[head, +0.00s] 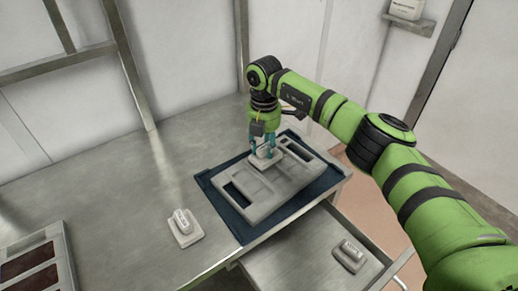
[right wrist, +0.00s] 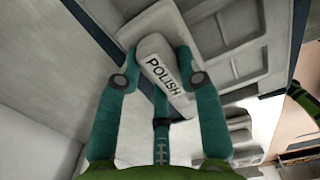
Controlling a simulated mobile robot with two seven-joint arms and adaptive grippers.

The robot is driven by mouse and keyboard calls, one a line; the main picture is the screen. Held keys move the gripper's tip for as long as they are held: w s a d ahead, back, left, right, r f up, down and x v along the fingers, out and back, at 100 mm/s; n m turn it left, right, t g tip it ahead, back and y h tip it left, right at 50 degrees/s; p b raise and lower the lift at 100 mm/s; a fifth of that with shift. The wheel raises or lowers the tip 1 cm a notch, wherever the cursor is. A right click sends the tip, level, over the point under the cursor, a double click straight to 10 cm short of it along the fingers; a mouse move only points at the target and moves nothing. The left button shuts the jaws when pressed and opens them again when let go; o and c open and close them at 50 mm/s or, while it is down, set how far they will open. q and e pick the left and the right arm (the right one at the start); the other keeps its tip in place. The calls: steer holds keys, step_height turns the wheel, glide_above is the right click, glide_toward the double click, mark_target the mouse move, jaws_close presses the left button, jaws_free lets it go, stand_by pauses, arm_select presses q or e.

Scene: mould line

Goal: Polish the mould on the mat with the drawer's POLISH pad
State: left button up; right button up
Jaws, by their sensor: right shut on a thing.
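The grey mould (head: 262,204), with recessed pockets, lies on the dark blue mat (head: 222,213) on the metal bench. My right gripper (head: 264,150) is shut on the handle of a pale pad, which reads POLISH in the right wrist view (right wrist: 163,72). The pad's flat base is at the far part of the mould's top face; whether it presses on it I cannot tell. The mould also shows behind the pad in the right wrist view (right wrist: 228,38). The drawer (head: 290,258) is open at the front, with another pad (head: 349,255) in it. My left gripper is not in view.
Another pale handled pad (head: 184,228) stands on the bench left of the mat. A tray with dark red-brown panels (head: 38,258) is at the far left. The bench (head: 110,200) between them is clear. A wall stands close behind the bench.

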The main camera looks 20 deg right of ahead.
steer(key=shift+w+d+b, duration=0.15)
steer(key=shift+w+d, duration=0.15)
steer(key=shift+d, duration=0.3)
steer(key=shift+w+d+b, duration=0.2)
steer(key=shift+w+d, duration=0.05)
steer(key=shift+d, duration=0.4)
steer(key=shift+w+d+b, duration=0.15)
steer(key=shift+w+d, duration=0.15)
steer(key=shift+d, duration=0.3)
steer(key=shift+s+a+r+p, duration=0.1)
steer(key=shift+s+a+p, duration=0.2)
steer(key=shift+a+p, duration=0.4)
steer(key=shift+s+a+p, duration=0.35)
steer(key=shift+a, duration=0.35)
steer(key=shift+s+a+p, duration=0.3)
steer(key=shift+a, duration=0.4)
steer(key=shift+s+a+f, duration=0.2)
steer(key=shift+s+a, duration=0.2)
steer(key=shift+a, duration=0.3)
steer(key=shift+s+a+p, duration=0.4)
steer(key=shift+a+p, duration=0.3)
steer(key=shift+a, duration=0.15)
steer(key=shift+s+a+r+p, duration=0.1)
steer(key=shift+s+a+p, duration=0.25)
steer(key=shift+a, duration=0.6)
steer(key=shift+s+a+p, duration=0.25)
steer(key=shift+s+a, duration=0.2)
steer(key=shift+a, duration=0.45)
step_height(320, 180, up, 8)
steer(key=p, duration=0.5)
